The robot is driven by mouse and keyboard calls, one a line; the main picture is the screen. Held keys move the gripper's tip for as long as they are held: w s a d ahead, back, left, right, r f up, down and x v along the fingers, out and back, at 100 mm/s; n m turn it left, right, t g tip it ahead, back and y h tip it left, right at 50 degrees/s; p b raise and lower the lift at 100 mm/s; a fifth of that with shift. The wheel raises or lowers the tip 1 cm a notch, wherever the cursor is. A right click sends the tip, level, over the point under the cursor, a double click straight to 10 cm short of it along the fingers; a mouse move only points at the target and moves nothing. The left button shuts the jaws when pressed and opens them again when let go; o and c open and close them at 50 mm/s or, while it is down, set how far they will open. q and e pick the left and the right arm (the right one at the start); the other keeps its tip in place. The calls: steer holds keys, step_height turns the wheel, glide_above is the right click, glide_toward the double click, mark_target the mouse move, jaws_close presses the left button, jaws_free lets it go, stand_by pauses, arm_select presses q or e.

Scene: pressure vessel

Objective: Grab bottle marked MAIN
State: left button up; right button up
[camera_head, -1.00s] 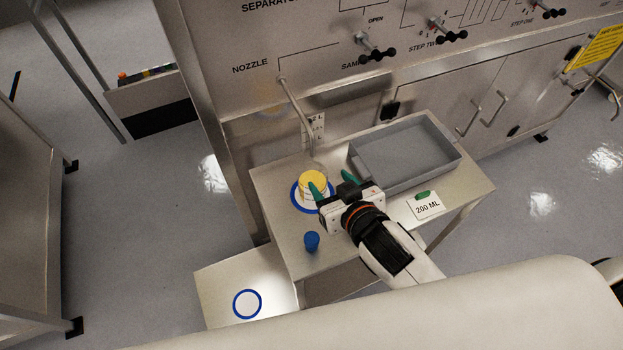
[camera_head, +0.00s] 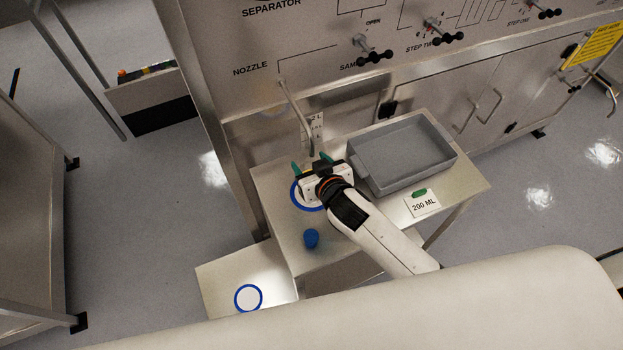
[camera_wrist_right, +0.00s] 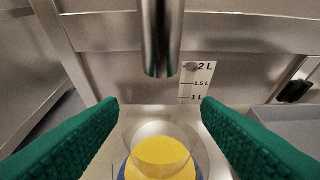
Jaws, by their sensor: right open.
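The bottle is a clear vessel with yellow content (camera_wrist_right: 162,155); in the right wrist view it stands below the nozzle, low in the picture. No MAIN label is readable. In the head view my right gripper (camera_head: 310,164) hides it above the blue ring mark (camera_head: 296,198) on the small table. My right gripper is open, its green fingers to either side of the bottle in the right wrist view (camera_wrist_right: 160,112), with gaps between. My left gripper is not in view.
The metal nozzle (camera_wrist_right: 160,40) hangs above the bottle, also in the head view (camera_head: 297,115). A grey tray (camera_head: 440,150), a 200 ML card (camera_head: 423,204) and a blue cap (camera_head: 311,239) are on the table. A lower plate (camera_head: 220,280) bears another ring.

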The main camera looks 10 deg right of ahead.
jaws_close()
steer(key=shift+r, duration=0.1)
steer(key=shift+r, duration=0.1)
stand_by(0.3)
